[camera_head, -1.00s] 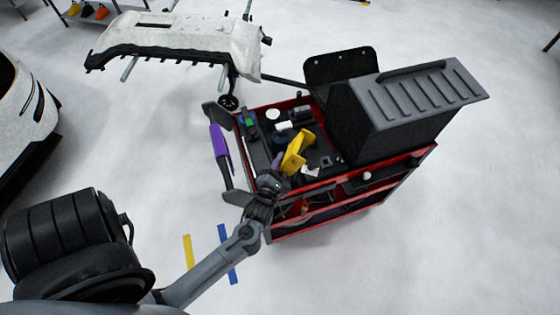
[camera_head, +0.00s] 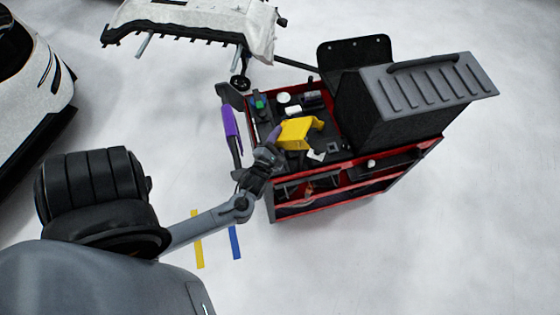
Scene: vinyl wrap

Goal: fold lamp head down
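A yellow work lamp (camera_head: 295,134) is on the top tray of the red tool cart, near its left side. Its broad yellow part faces left, and a narrower yellow part reaches right. My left gripper (camera_head: 270,147) is at the lamp's lower left, over the cart's left edge, right beside the yellow part. The fingers are small and dark against the tray, so I cannot tell whether they touch the lamp or are open or shut. My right gripper is not in view.
The red cart (camera_head: 320,208) carries a large grey-topped black box (camera_head: 420,95) on its right. Small items lie in the tray. A purple-handled tool (camera_head: 231,122) hangs on the left side. A white bumper (camera_head: 205,28) is behind; open floor lies right.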

